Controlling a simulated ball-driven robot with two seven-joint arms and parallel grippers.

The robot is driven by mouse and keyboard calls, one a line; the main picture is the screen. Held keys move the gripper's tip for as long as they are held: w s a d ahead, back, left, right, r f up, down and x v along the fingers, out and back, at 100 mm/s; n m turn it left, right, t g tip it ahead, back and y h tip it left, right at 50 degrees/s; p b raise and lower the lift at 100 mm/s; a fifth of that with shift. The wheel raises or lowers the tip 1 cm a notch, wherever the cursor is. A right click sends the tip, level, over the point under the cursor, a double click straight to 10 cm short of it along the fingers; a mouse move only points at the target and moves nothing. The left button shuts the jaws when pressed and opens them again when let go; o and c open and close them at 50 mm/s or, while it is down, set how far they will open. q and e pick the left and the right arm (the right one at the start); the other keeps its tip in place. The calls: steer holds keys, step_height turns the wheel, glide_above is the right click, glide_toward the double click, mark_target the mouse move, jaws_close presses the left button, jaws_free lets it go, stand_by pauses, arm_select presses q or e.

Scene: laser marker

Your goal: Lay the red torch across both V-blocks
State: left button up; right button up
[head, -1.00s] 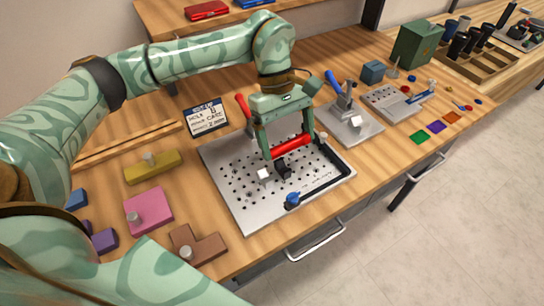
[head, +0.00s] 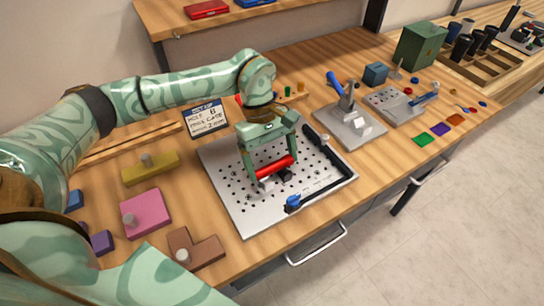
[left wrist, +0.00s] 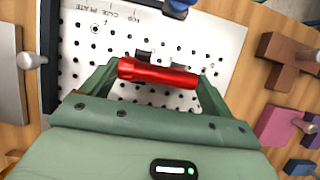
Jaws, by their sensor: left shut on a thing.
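The red torch (head: 275,167) is held lengthwise between the two fingers of my left gripper (head: 273,170), low over the perforated metal plate. In the left wrist view the torch (left wrist: 158,73) spans between the fingertips. The V-blocks are mostly hidden beneath it: a pale one (head: 265,185) shows under its left part and a dark one (head: 287,176) under its right part. In the left wrist view a dark block (left wrist: 143,54) peeks out past the torch. I cannot tell whether the torch touches the blocks. My right gripper is out of view.
The plate (head: 240,212) has a dark rail along its right side and a blue knob (head: 292,204) at the front. A toggle-clamp fixture (head: 350,122) stands to its right. Yellow, pink and brown blocks lie to its left.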

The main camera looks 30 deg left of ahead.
arm_select(q)
steer(key=shift+f, duration=0.2)
steer(key=o, duration=0.8)
steer(key=shift+r, duration=0.3)
steer(key=p+v, duration=0.2)
steer(key=v, duration=1)
steer(key=shift+w+r, duration=0.1)
steer(key=shift+r, duration=0.05)
